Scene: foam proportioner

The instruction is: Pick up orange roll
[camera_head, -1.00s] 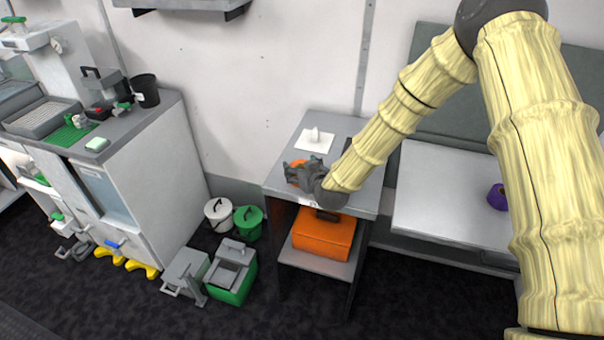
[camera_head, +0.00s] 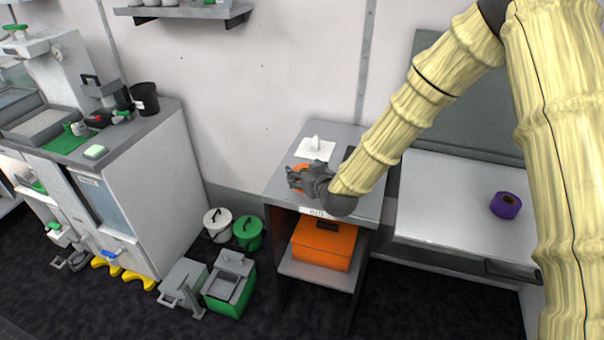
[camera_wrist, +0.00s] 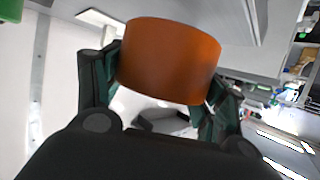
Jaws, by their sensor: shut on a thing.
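The orange roll (camera_wrist: 170,60) fills the upper middle of the wrist view, between the two fingers of my gripper (camera_wrist: 160,85). The fingers touch it on both sides, so my gripper is shut on it. In the head view my gripper (camera_head: 297,180) is over the top of the small grey stand (camera_head: 345,135). Only part of the orange roll (camera_head: 303,172) shows there, behind the fingers. I cannot tell from the head view whether the roll touches the stand top.
An orange case (camera_head: 323,243) sits on the stand's lower shelf. A white dispenser (camera_head: 315,147) is at the stand's back. A purple roll (camera_head: 506,205) lies on the white table (camera_head: 450,215) at right. White and green buckets (camera_head: 247,230) stand on the floor at left.

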